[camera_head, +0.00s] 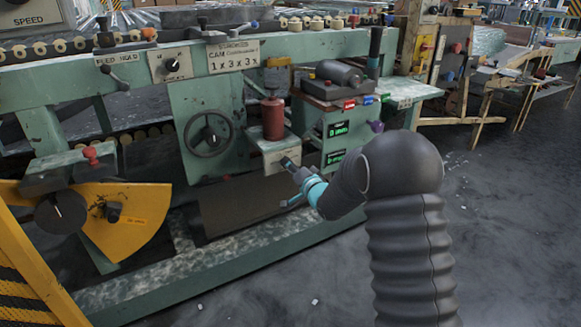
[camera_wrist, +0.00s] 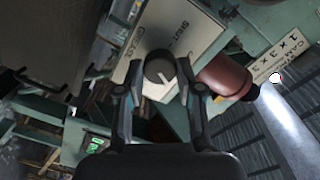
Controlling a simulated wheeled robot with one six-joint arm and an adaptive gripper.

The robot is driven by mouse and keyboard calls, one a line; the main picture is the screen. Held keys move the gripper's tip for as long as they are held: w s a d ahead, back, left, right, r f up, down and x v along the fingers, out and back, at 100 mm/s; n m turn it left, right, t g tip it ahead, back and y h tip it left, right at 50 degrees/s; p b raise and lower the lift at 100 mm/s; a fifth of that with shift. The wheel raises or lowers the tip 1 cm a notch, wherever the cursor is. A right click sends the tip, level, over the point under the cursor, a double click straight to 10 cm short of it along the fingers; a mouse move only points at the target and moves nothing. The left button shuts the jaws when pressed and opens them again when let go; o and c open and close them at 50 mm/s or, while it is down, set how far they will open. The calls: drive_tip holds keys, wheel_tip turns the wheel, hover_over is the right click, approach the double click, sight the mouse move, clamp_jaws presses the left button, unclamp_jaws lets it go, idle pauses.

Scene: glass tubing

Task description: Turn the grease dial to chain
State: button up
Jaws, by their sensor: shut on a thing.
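The grease dial (camera_wrist: 159,68) is a round dark knob with a pale pointer line, on a cream plate (camera_wrist: 190,30) with printed words, of which "SHUT" seems readable. The line points to the lower right in the wrist view. I cannot read a "chain" mark clearly. My gripper (camera_wrist: 161,75) has one finger on each side of the knob and is shut on it. In the head view, my gripper (camera_head: 289,164) reaches the front of the cream box (camera_head: 262,150) under a red canister; the dial is mostly hidden there.
The red canister (camera_head: 272,118) stands just above the dial and also shows close to the right finger in the wrist view (camera_wrist: 224,76). A handwheel (camera_head: 208,134) is to the left. A small box with green displays (camera_head: 338,130) is to the right. Open floor lies in front.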

idle(0.4)
drive_tip(key=o, duration=1.2)
drive_tip(key=shift+c, duration=0.2)
drive_tip(key=v, duration=1.2)
